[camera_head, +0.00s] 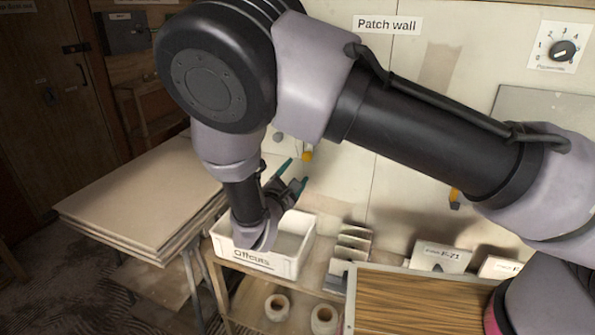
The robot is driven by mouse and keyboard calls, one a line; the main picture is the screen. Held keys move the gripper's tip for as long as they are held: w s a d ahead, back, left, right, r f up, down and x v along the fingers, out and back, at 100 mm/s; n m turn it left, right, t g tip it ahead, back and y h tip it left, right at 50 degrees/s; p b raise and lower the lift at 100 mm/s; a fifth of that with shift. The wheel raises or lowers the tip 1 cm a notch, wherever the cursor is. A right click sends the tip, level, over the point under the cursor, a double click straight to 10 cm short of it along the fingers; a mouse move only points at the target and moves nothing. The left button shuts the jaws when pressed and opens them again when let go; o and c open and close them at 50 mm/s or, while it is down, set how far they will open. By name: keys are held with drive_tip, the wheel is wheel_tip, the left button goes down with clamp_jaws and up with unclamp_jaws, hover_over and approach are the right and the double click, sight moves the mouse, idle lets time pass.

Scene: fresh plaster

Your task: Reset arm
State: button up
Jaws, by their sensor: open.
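My arm reaches across the upper middle of the view, from the right side to a large dark joint at the upper left. My gripper (296,173) hangs below that joint, over the white bin labelled "Offcuts" (262,263). Its two teal-edged fingers point up and to the right and stand apart, with nothing seen between them. The wrist covers part of the bin's left side and rim. I cannot tell whether the wrist touches the bin.
Stacked boards (140,200) lie left of the bin. A wooden slatted tray (420,305) and labelled boxes (440,257) stand at the right. Two tape rolls (277,307) sit on the lower shelf. The "Patch wall" (385,80) with a dial (563,50) rises behind.

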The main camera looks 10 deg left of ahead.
drive_tip(key=w+d+r+m+g+h, duration=0.15)
drive_tip(key=d+r+m+g, duration=0.3)
drive_tip(key=d, duration=0.55)
drive_tip(key=w+d+r+m+g+h, duration=0.1)
drive_tip(key=d+r+m+g+h, duration=0.1)
drive_tip(key=d+r+m+g, duration=0.5)
drive_tip(key=w+d+r+m+g+h, duration=0.1)
drive_tip(key=d+r+m+g+h, duration=0.3)
drive_tip(key=d, duration=0.8)
drive_tip(key=s+d+r+m+t+y, duration=0.2)
drive_tip(key=s+d+r+m+y, duration=0.4)
drive_tip(key=s+r+m, duration=0.1)
drive_tip(key=s+d+r+m+t+y, duration=0.3)
drive_tip(key=s+d+r+m+y, duration=0.2)
drive_tip(key=s+r, duration=0.4)
drive_tip(key=shift+s+d+r+m+y, duration=0.3)
drive_tip(key=shift+r+m+y, duration=0.25)
drive_tip(key=shift+r+m, duration=0.35)
